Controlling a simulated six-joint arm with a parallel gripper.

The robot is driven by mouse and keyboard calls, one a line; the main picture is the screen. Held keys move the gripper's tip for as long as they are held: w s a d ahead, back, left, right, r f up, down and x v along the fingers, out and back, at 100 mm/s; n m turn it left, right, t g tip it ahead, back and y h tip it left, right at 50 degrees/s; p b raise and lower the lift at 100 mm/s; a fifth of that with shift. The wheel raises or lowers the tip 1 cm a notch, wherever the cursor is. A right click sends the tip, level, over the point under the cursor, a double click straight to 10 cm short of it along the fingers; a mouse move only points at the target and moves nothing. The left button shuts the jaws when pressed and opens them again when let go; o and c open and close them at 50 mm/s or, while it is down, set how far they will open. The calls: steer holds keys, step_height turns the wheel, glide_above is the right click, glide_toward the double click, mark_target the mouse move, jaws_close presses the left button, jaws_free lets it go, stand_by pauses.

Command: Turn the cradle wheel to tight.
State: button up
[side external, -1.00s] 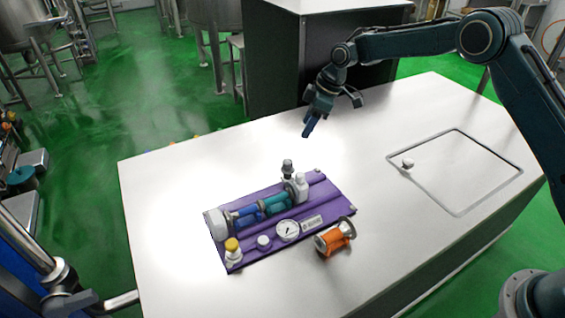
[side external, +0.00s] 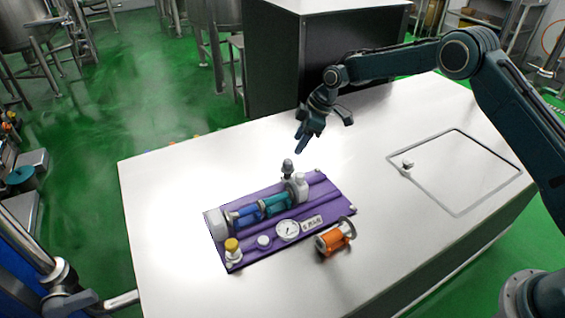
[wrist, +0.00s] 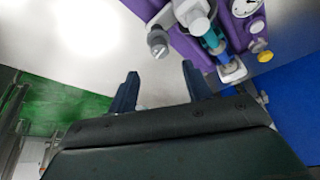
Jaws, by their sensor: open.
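The purple cradle board (side external: 318,189) lies on the white table, holding a blue and teal cylinder (side external: 263,206) lengthwise. A grey knob (side external: 287,167) stands at the cradle's far edge; it may be the cradle wheel, but its marks are too small to read. In the wrist view the knob (wrist: 157,42) lies just beyond the fingertips, towards the upper middle. My gripper (side external: 301,146) is open and empty, above the table behind the knob and apart from it. Its two fingers (wrist: 160,72) show in the wrist view with bare table between them.
On the board are a round gauge (side external: 288,230), a white cap (side external: 264,242) and a yellow-capped part (side external: 232,246). A white bottle (side external: 300,185) stands near the knob. A panel with a small knob (side external: 407,164) is at the right.

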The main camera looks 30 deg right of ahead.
mark_target(288, 161)
steer(key=shift+x, duration=3.85)
steer(key=shift+c, duration=0.4)
steer(key=c, duration=0.9)
steer(key=shift+m+t+h, duration=0.3)
steer(key=shift+m+t, duration=0.3)
steer(key=shift+m, duration=0.9)
steer(key=o, duration=1)
steer(key=shift+r, duration=0.2)
steer(key=v, duration=1.3)
steer(key=shift+s+r, duration=0.1)
steer(key=shift+r, duration=0.15)
